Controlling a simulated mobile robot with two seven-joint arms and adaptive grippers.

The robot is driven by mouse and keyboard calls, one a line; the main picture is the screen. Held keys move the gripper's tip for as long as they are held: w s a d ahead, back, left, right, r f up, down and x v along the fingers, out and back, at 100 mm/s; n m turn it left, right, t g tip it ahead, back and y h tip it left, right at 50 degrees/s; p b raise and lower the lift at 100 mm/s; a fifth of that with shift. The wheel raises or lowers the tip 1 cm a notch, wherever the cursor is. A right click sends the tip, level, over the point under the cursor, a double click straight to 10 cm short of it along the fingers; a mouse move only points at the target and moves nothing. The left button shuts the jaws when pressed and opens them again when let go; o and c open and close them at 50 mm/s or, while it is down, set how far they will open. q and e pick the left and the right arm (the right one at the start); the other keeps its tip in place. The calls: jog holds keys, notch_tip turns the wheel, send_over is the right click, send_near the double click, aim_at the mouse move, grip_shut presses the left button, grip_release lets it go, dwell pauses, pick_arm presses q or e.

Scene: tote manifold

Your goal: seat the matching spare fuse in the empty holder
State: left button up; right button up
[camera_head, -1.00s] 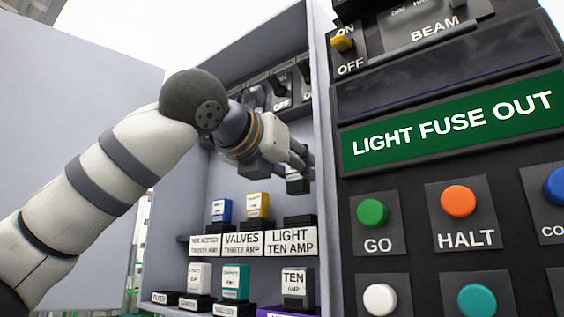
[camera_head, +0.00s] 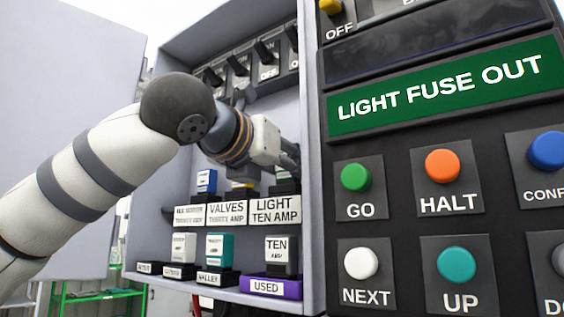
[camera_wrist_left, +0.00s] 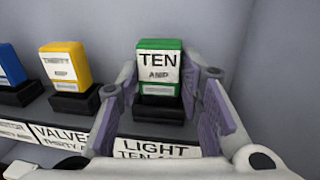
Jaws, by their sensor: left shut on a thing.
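My left gripper (camera_head: 288,158) is shut on a green fuse marked TEN AMP (camera_wrist_left: 158,68), which sits between its two fingers in the left wrist view (camera_wrist_left: 168,74). The fuse is upright at the black LIGHT TEN AMP holder (camera_wrist_left: 158,112), directly over its base. I cannot tell whether it is fully down in the holder. In the head view the fuse is mostly hidden by the gripper; the holder's white label (camera_head: 275,210) shows below. My right gripper is not in view.
Yellow (camera_wrist_left: 66,65) and blue (camera_wrist_left: 9,65) fuses stand in holders to the left. Below are a white fuse (camera_head: 183,247), a teal fuse (camera_head: 220,247) and a grey TEN AMP fuse (camera_head: 281,256) in the purple USED tray (camera_head: 259,289). A LIGHT FUSE OUT panel (camera_head: 450,88) is at right.

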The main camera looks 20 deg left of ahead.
pick_arm(q)
jog(key=o, duration=1.2)
jog(key=s, duration=0.4)
jog(key=s+a, duration=0.1)
jog(key=s, duration=0.7)
jog(key=shift+a, duration=0.35)
